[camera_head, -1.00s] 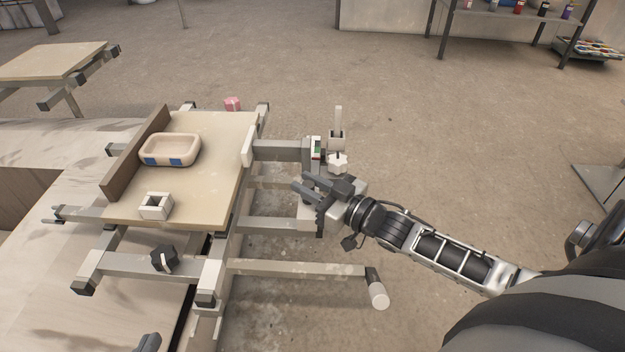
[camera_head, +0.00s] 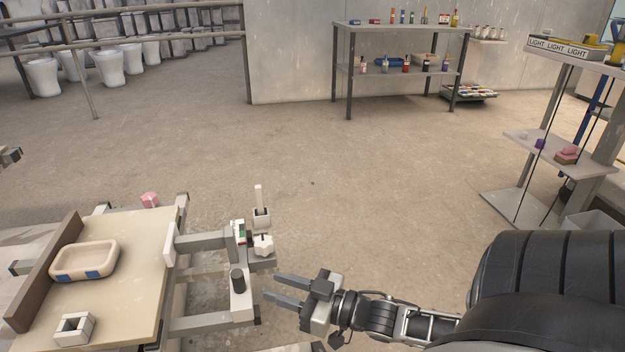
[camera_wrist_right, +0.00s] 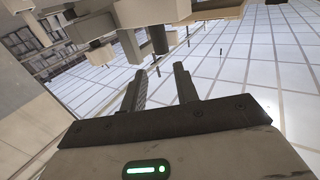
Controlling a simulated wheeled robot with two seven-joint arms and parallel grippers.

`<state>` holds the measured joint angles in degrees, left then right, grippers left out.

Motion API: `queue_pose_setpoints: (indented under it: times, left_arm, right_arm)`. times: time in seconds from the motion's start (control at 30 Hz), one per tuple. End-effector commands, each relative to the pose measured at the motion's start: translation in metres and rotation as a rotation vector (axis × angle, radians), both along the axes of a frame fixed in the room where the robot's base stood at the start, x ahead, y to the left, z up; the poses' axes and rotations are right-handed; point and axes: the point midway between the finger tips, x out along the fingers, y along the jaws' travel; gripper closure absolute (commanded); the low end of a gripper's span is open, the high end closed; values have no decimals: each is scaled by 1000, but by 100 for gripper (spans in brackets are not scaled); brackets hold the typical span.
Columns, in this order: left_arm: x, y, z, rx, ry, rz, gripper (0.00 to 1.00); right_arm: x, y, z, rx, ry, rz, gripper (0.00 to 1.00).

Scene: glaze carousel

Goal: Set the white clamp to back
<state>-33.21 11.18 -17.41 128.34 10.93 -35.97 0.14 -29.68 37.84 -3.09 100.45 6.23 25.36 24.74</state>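A white star-shaped knob (camera_head: 263,245), which looks like the white clamp, sits at the right end of the bench frame's arm. An upright pale lever (camera_head: 259,198) stands just behind it, in a grey block. A black upright peg (camera_head: 238,281) on a light bracket is in front of it. My right gripper (camera_head: 270,287) is open and empty, to the right of the peg and in front of the knob, touching neither. In the right wrist view its two dark fingers (camera_wrist_right: 159,80) are apart with nothing between them. My left gripper is out of view.
A tan board (camera_head: 125,270) on the bench carries a cream tray (camera_head: 85,260) and a small white square block (camera_head: 74,328). A pink knob (camera_head: 150,200) is at the bench's back. Shelves (camera_head: 400,72) stand far behind. The floor right of the bench is clear.

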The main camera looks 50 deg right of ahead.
Motion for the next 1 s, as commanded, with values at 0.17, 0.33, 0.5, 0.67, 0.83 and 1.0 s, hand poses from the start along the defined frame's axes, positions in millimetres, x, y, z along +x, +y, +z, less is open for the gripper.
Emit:
queue_pose_setpoints:
  times: [0.17, 0.33, 0.5, 0.67, 0.83, 1.0]
  left_arm:
    - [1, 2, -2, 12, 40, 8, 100]
    - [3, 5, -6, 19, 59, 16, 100]
    - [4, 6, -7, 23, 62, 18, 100]
    - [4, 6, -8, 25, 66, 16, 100]
    - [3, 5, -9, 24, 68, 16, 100]
    - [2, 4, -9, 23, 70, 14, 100]
  right_arm:
    - [-37, -14, 1, -1, 5, -1, 70]
    - [-55, -22, 0, -1, 2, -1, 70]
    - [-62, -24, 0, -1, 0, -1, 70]
    - [-62, -24, 0, 0, 0, -1, 70]
    - [-61, -24, 0, 0, 0, -1, 70]
    - [-61, -24, 0, 0, 0, -1, 70]
